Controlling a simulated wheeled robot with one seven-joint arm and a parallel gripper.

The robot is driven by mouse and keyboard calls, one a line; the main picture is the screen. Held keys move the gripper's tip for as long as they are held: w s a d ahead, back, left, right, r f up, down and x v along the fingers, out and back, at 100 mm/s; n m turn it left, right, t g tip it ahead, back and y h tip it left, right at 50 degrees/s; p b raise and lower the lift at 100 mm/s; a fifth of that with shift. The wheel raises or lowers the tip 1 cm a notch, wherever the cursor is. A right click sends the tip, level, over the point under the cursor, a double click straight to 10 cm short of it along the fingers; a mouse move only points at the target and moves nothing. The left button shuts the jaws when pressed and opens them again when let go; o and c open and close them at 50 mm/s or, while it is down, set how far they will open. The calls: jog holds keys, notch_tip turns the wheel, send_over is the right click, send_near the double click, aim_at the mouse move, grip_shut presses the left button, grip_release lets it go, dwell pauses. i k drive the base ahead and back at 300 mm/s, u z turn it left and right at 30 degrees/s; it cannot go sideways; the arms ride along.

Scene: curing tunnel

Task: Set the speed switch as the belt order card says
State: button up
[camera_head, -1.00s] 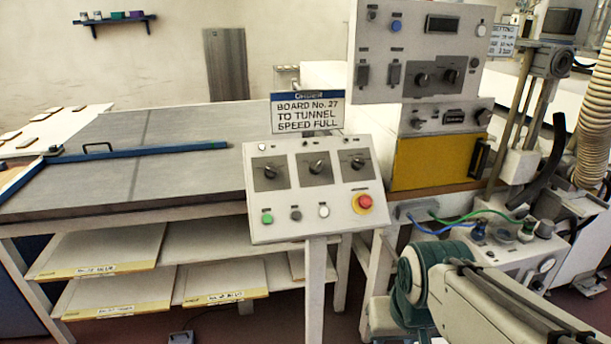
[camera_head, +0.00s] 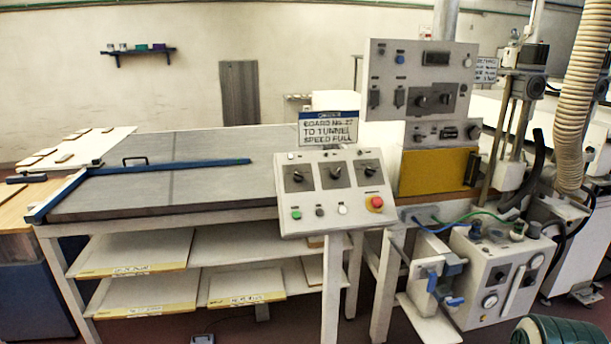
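The order card (camera_head: 328,129), white with a blue header, stands on top of the sloped control panel (camera_head: 335,208). It reads "BOARD No. 27 TO TUNNEL SPEED FULL". The panel has three dark rotary switches: left (camera_head: 298,178), middle (camera_head: 335,174) and right (camera_head: 369,170). Their labels and exact pointer settings are too small to read. Below them are a green button (camera_head: 296,215), a dark one, a white one and a red emergency stop (camera_head: 376,203) on yellow. My gripper is not in view; a green part of my arm shows at the lower right.
A taller cabinet (camera_head: 421,60) with more knobs stands behind at right, with a partly hidden settings card (camera_head: 486,71). A flat grey belt table (camera_head: 215,185) lies left. Blue clamp-like parts (camera_head: 455,266) and a gauge box (camera_head: 505,275) are right of the panel. Labelled boards (camera_head: 245,285) lie below.

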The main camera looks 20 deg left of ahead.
aim_at(299, 177)
jog(key=u, duration=0.65)
jog(key=i, duration=0.6)
jog(key=u, duration=0.65)
jog(key=i, duration=0.7)
jog(key=z, duration=0.15)
